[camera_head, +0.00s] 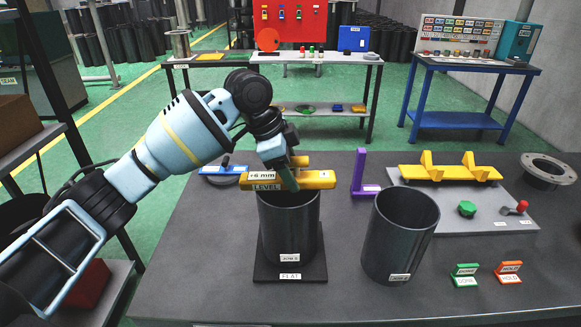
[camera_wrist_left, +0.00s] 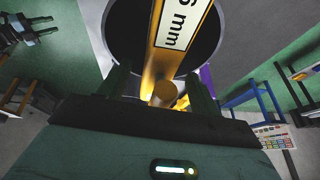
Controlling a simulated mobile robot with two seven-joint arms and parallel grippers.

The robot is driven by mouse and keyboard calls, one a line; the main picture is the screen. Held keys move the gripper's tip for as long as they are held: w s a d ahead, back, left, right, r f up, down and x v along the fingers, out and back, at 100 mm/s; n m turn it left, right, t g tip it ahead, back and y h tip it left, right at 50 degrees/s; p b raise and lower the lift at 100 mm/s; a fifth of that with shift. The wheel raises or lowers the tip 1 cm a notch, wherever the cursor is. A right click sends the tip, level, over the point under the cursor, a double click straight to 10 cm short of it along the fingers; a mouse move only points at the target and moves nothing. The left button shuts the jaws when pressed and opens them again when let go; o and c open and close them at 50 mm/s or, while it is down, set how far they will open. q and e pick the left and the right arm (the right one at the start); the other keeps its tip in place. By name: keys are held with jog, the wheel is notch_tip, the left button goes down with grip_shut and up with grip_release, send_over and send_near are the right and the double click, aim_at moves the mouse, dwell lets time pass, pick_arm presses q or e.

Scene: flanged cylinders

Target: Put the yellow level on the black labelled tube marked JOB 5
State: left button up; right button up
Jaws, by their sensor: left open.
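The yellow level (camera_head: 318,180), marked "+6 mm" and "LEVEL", lies across the top of a black tube (camera_head: 290,228) with a small label that looks like JOB 5. This tube stands upright on a dark plate marked FLAT (camera_head: 290,276). Contact between fingers and level is hard to tell. My right gripper is not in view.
A second black tube (camera_head: 399,235) with an unclear small label stands to the right. Behind it are a purple angle piece (camera_head: 361,178) and a grey board with a yellow bracket (camera_head: 450,173). Green (camera_head: 466,275) and orange (camera_head: 509,272) cards sit at the front right. A metal flange (camera_head: 548,170) lies far right.

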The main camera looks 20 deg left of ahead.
pick_arm(q)
jog(key=shift+v, duration=3.95)
jog(key=shift+f, duration=0.1)
